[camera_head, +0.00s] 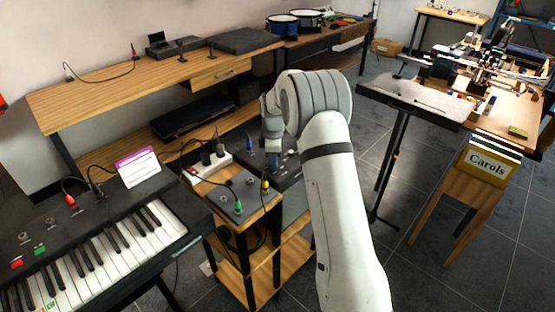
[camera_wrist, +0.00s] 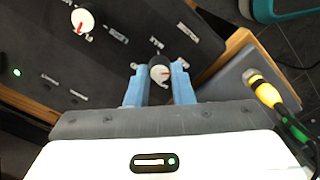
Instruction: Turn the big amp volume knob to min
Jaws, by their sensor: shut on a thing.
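The dark amp panel (camera_wrist: 120,60) fills much of the wrist view. A round knob (camera_wrist: 160,73) with a white cap and a red pointer mark sits near its edge. My gripper (camera_wrist: 159,72) has its two blue fingers on either side of this knob, shut on it. A second white-capped knob (camera_wrist: 83,20) with a red pointer is at the upper left of the panel, apart from the fingers. The printed labels are too blurred to read. In the head view my arm hides most of the amp (camera_head: 284,178) and the held knob.
A grey box with a yellow plug (camera_wrist: 264,92) and cables is just right of the amp. In the head view, a power strip (camera_head: 207,165) and a pedal box with plugs (camera_head: 240,190) are left of the amp. A keyboard (camera_head: 100,250) stands farther left, a music stand (camera_head: 415,100) at right.

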